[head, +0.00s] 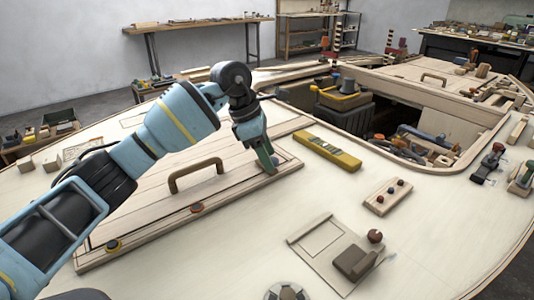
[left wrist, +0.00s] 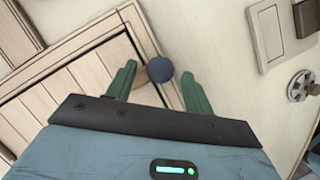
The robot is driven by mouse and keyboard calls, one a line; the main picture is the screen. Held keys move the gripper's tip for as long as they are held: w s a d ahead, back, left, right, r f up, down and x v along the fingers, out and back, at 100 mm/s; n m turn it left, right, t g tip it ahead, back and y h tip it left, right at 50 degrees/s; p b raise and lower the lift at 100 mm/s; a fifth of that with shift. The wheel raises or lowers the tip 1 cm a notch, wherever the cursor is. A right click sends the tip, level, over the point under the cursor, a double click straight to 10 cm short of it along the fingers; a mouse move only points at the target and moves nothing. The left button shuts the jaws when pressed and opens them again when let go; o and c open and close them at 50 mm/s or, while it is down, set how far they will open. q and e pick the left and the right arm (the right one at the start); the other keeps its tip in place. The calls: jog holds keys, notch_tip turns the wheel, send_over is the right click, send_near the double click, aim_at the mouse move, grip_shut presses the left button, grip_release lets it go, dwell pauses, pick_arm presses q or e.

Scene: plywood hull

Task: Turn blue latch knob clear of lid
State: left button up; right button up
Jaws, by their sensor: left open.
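The blue latch knob (left wrist: 160,70) shows in the left wrist view as a round dark-blue disc on the pale frame at the edge of the plank lid (left wrist: 72,85). My left gripper (left wrist: 159,72) is open, with one green finger on each side of the knob. Whether the fingers touch it I cannot tell. In the head view, the lid (head: 150,205) lies flat with a brown handle (head: 195,175). My left gripper (head: 268,163) points down at the lid's right end and mostly hides the blue knob there. My right gripper is not in view.
A yellow level (head: 327,152) lies just right of my gripper. Farther right are a block with red and dark knobs (head: 388,197) and an open hatch (head: 400,110) holding tools.

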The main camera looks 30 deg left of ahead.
pick_arm(q)
jog(key=shift+c, duration=0.3)
